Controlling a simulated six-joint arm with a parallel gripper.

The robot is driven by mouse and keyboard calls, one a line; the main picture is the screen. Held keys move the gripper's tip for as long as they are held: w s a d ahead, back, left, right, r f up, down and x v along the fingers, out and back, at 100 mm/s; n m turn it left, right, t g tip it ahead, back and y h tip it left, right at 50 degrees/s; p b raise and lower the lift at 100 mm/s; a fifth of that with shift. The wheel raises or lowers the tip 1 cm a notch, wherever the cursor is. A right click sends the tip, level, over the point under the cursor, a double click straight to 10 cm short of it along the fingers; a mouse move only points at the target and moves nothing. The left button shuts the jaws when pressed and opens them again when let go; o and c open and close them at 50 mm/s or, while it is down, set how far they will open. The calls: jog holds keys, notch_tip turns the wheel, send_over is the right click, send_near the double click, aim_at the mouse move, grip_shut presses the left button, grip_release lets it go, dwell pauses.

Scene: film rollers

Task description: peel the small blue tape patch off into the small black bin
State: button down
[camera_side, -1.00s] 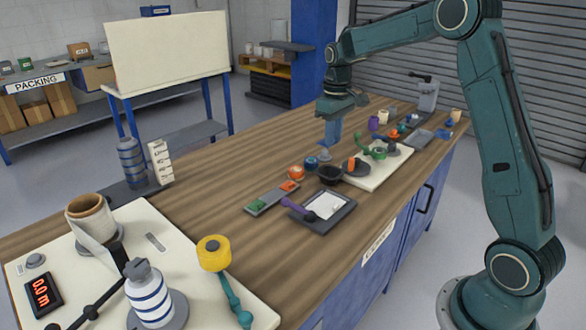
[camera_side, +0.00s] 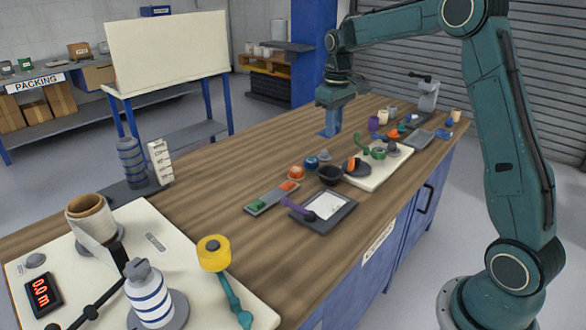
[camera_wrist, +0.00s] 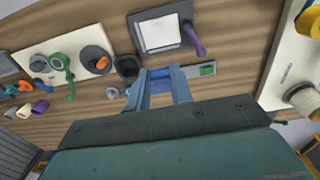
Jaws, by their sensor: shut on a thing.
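In the side view my gripper (camera_side: 331,128) is over the far part of the wooden bench, pointing down. In the wrist view its two blue-grey fingers (camera_wrist: 160,75) are shut on the small blue tape patch (camera_wrist: 160,86), which shows as a darker blue strip between them. A bit of blue also shows at the fingertips in the side view. The small black bin (camera_side: 330,174) is a round dark cup on the bench, nearer the side camera than my gripper. In the wrist view the bin (camera_wrist: 127,67) is left of the fingers and apart from them.
Near the bin are orange (camera_side: 296,172) and blue (camera_side: 311,162) rolls, a cream board (camera_side: 382,174) with a green tape roll, and a dark tray (camera_side: 340,217) with a purple-handled roller. Bare wood lies left of the rolls.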

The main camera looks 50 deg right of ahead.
jog(key=shift+r, duration=0.85)
jog(key=w+d+f, duration=0.3)
jog(key=d+f, duration=0.3)
jog(key=f, duration=0.2)
jog(key=w+d+f, duration=0.3)
jog(key=d+f, duration=0.3)
jog(key=f, duration=0.2)
jog(key=shift+w+d+f, duration=0.15)
jog(key=shift+w+d, duration=0.1)
jog(key=shift+d, duration=0.05)
jog(key=shift+f, duration=0.2)
jog(key=shift+f, duration=2.15)
